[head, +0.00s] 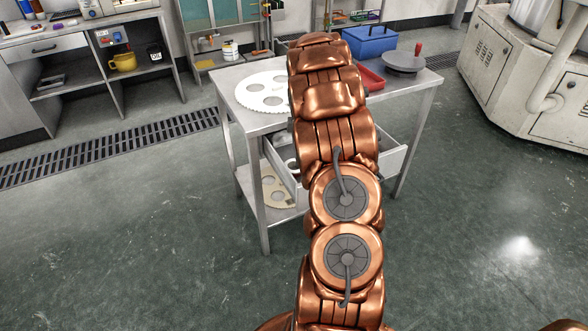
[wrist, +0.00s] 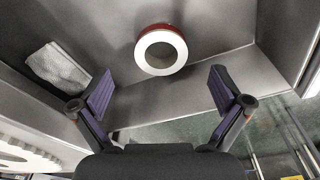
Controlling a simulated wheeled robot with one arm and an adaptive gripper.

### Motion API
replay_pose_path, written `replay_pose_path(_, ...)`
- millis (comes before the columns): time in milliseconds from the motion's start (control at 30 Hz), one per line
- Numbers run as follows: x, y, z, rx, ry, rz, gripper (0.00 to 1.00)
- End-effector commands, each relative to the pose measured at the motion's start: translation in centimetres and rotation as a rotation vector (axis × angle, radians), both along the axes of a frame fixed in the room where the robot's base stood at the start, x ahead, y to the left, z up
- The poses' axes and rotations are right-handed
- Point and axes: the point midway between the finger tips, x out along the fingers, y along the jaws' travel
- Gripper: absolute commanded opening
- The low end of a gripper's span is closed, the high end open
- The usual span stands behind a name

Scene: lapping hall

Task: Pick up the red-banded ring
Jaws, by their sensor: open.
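The red-banded ring (wrist: 161,50) lies in the open metal drawer (wrist: 215,22). It has a pale face, a dark round opening and a red band along its upper edge. My gripper (wrist: 162,86) is open and empty. The ring shows beyond the fingertips, centred between them sideways, and the fingers appear apart from it.
A crumpled pale cloth (wrist: 57,67) lies left of the ring. On the table (head: 228,78) are a white plate with holes (head: 251,97), a blue box (head: 369,43), a red tray (head: 371,80) and a grey disc with a red handle (head: 404,62). The floor either side is clear.

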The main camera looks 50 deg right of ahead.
Motion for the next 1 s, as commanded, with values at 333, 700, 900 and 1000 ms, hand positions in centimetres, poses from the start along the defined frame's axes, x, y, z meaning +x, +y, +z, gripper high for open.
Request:
replay_pose_path(333,0.5,1.0,-3.5,0.001,0.004,-0.001,1.0)
replay_pose_path(700,0.8,1.1,-5.6,-0.001,0.0,-0.001,1.0)
replay_pose_path(900,0.8,1.1,-5.5,-0.002,-0.001,-0.001,0.89)
replay_pose_path(1000,0.8,1.1,-5.5,-0.002,-0.001,-0.001,0.78)
